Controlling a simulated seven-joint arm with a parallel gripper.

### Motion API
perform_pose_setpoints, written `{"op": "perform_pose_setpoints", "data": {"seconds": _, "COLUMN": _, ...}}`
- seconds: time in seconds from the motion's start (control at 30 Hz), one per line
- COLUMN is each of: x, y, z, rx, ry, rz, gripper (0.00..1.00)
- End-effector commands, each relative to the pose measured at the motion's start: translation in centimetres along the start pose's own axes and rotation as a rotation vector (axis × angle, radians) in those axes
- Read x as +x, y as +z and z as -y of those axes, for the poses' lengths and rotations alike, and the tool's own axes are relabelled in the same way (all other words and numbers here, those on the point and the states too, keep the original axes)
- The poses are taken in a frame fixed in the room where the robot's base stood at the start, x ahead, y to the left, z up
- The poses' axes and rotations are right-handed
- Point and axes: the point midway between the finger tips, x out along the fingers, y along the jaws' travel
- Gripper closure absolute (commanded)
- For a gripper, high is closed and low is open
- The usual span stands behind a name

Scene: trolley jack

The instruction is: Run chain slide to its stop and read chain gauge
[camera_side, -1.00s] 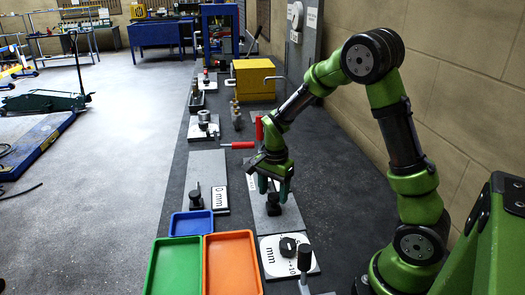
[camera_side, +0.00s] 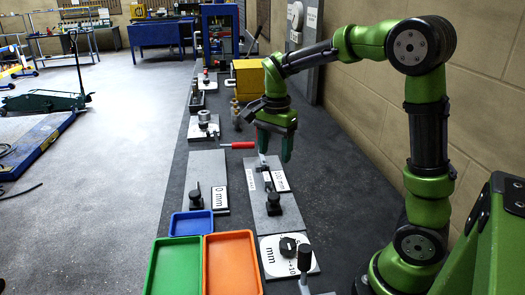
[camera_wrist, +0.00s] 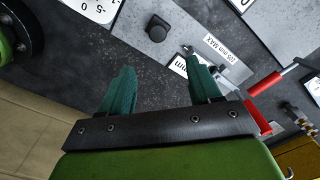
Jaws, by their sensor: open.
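My gripper (camera_side: 275,156) is open and empty, pointing down above the far end of the right-hand grey plate (camera_side: 257,202). Its two green fingers also show in the wrist view (camera_wrist: 160,68). A black knob (camera_side: 273,206) stands near that plate's near end, apart from the fingers; the wrist view shows it too (camera_wrist: 157,28). A white label (camera_side: 280,179) lies on the plate's far part. In the wrist view a label (camera_wrist: 225,47) reads "105 mm MAX". I cannot tell which part is the chain slide.
A left-hand plate (camera_side: 207,167) carries a black knob (camera_side: 193,199) and a "0 mm" label (camera_side: 220,197). A red-handled lever (camera_side: 240,145) lies beyond. Blue (camera_side: 191,236), green (camera_side: 152,273) and orange (camera_side: 207,267) trays are in front. A yellow box (camera_side: 250,80) stands farther back.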

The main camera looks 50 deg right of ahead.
Motion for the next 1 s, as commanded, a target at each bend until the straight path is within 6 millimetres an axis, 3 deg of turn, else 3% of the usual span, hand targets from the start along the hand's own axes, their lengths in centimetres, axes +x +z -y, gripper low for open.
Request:
{"op": "perform_pose_setpoints", "data": {"seconds": 0.1, "x": -1.9, "y": 0.0, "z": 0.1, "rx": 0.0, "ry": -0.004, "rz": -0.001, "gripper": 0.37}}
{"op": "perform_pose_setpoints", "data": {"seconds": 0.3, "x": -3.1, "y": 0.0, "z": 0.0, "rx": -0.001, "ry": -0.001, "rz": -0.001, "gripper": 0.37}}
{"op": "perform_pose_setpoints", "data": {"seconds": 1.0, "x": -3.2, "y": 0.0, "z": 0.0, "rx": 0.0, "ry": 0.0, "rz": -0.001, "gripper": 0.37}}
